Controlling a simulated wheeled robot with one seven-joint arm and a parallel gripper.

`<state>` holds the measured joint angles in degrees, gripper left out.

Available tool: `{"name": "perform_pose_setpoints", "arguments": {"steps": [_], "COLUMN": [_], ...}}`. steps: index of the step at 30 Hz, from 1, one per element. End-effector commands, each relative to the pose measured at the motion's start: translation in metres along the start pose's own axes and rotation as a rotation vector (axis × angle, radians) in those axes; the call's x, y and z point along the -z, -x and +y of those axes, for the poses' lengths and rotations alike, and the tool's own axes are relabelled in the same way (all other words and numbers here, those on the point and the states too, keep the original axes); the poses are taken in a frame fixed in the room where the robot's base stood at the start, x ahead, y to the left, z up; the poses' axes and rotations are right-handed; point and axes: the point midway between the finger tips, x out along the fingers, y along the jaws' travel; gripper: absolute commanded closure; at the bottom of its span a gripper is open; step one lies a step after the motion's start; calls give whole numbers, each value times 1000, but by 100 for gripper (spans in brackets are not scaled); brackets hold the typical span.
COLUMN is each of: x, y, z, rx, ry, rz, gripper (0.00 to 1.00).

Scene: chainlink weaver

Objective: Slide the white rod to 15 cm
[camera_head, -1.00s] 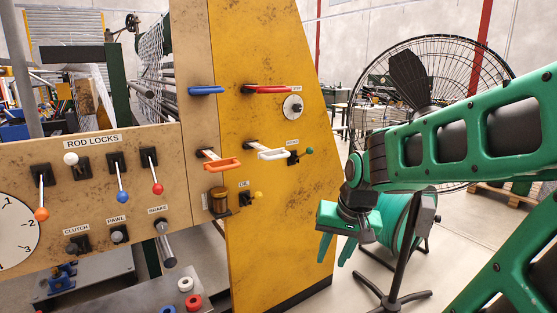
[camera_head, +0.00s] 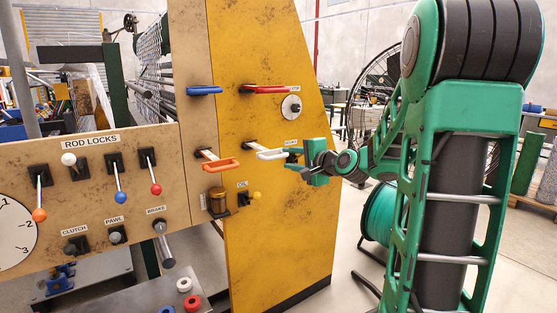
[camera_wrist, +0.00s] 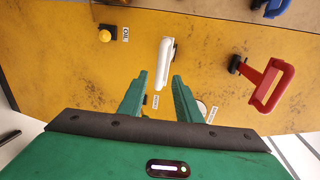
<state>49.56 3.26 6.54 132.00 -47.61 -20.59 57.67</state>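The white rod's looped handle (camera_head: 268,153) stands out from the yellow panel (camera_head: 285,210), at the right of the orange handle. In the wrist view the white handle (camera_wrist: 164,62) is upright in the picture, with its lower end between my two fingertips. My gripper (camera_head: 288,158) is at the right end of the white handle in the head view, and its fingers (camera_wrist: 159,77) are apart, with a gap on both sides of the handle. I cannot tell whether a finger touches it. The white-knobbed lever (camera_head: 69,160) under ROD LOCKS points up; the other levers there point down.
The orange handle (camera_head: 220,163) is close at the left of the white one. The red handle (camera_head: 265,89) and blue handle (camera_head: 204,90) are above. A yellow knob (camera_head: 257,195) is below, and a round dial (camera_head: 291,106) is at the upper right.

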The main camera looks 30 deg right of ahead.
Motion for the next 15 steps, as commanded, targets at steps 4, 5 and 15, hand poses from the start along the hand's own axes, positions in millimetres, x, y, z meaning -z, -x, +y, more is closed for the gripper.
{"name": "perform_pose_setpoints", "arguments": {"steps": [4,5,15], "x": [-1,-2,-2], "y": [-29,-34,-71], "z": [0,1,0], "rx": [-1,-1,-1], "ry": [1,1,2], "rz": [-4,-4,-2], "gripper": [69,69,69]}}
